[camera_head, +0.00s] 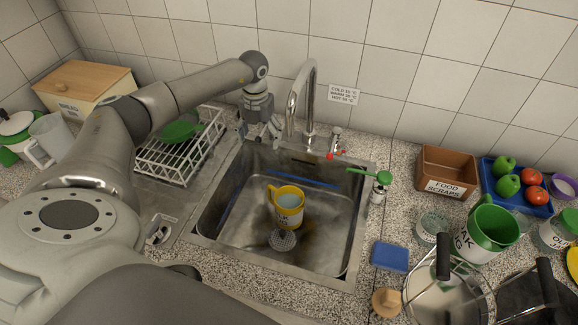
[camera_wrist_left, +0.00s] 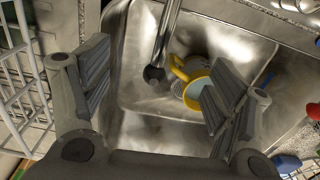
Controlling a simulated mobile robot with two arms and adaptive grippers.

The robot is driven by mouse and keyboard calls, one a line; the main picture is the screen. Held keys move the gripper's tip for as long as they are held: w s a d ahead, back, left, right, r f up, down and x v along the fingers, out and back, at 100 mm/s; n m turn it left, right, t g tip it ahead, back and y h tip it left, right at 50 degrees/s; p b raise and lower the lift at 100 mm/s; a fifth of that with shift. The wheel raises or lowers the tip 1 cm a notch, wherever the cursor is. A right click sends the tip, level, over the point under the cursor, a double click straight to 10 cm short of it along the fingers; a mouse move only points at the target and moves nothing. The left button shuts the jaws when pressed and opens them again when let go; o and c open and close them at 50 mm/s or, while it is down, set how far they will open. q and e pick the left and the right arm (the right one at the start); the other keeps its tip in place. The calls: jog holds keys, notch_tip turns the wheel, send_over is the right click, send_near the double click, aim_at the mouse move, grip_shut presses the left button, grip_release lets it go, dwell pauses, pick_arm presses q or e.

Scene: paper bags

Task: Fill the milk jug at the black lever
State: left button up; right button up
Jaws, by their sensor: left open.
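A yellow jug with a pale inside and a label (camera_head: 289,215) stands upright in the sink near the drain; its label is too small to read. It also shows in the left wrist view (camera_wrist_left: 177,66), partly behind a finger. The steel tap (camera_head: 312,75) arches over the back of the sink; its spout end shows in the left wrist view (camera_wrist_left: 155,72). A small lever with red tips (camera_head: 335,154) is right of the tap. I cannot make out a black lever. My left gripper (camera_head: 258,132) is open and empty, left of the tap. My right gripper is out of view.
A white dish rack (camera_head: 185,158) with a green item stands left of the sink (camera_head: 225,225). A green-topped dispenser (camera_head: 380,185), brown food scraps box (camera_head: 447,172), green jug (camera_head: 492,228) and blue sponge (camera_head: 390,257) stand right. A temperature sign (camera_head: 343,94) is on the wall.

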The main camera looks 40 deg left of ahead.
pick_arm(q)
notch_tip(320, 180, up, 7)
jog(key=p, duration=0.5)
notch_tip(320, 180, up, 12)
dwell(0.7)
jog(key=shift+s+f, duration=0.1)
dwell(0.4)
